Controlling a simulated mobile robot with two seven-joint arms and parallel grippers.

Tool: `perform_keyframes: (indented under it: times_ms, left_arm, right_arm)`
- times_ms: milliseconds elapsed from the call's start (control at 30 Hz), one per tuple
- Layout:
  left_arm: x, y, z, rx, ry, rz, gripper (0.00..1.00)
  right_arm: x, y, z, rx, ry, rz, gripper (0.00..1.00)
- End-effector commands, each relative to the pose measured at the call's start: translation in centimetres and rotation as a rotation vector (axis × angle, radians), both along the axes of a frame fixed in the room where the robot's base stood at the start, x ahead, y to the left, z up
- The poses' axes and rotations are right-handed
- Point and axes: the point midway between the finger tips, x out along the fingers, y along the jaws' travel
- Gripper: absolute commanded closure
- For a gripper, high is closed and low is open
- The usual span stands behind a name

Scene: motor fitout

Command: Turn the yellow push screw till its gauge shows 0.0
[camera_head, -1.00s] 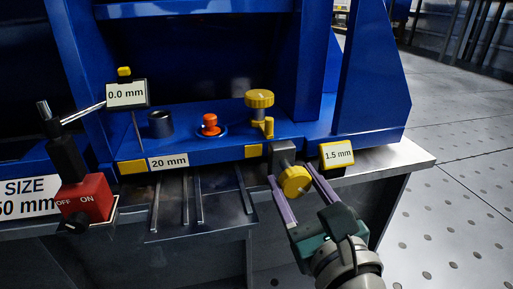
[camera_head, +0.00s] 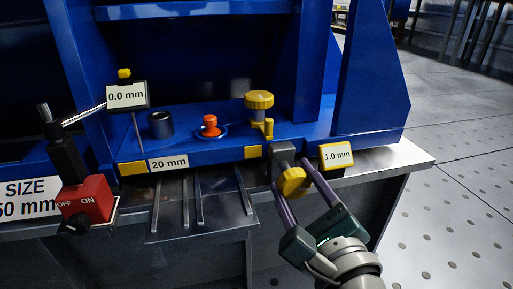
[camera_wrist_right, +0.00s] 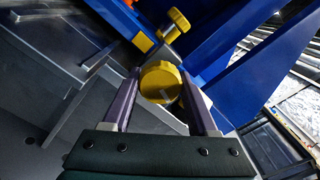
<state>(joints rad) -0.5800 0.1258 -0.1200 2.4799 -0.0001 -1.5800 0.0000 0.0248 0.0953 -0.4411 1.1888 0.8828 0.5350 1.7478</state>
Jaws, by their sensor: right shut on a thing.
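The yellow push screw (camera_head: 293,182) has a round knob facing front, on a grey block at the bench's front edge. Its gauge (camera_head: 337,155), just right of it, reads 1.0 mm. My right gripper (camera_head: 294,183) is shut on this knob, one purple finger on each side. In the right wrist view the knob (camera_wrist_right: 160,82) sits between the fingertips, with a white mark on its face. My left gripper is not in view.
Another yellow knob (camera_head: 259,100) stands upright on the blue frame behind. A gauge at left (camera_head: 127,95) reads 0.0 mm. A red ON/OFF switch box (camera_head: 86,200) is at far left.

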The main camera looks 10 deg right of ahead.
Motion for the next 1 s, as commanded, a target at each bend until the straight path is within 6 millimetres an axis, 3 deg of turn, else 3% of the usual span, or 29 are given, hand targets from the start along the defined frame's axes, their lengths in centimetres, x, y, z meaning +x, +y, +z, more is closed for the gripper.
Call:
perform_keyframes:
  times_ms: [1000]
  left_arm:
    - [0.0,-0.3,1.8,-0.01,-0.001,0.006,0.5]
  right_arm:
    - [0.0,-0.1,0.1,-0.965,-0.027,0.0,0.97]
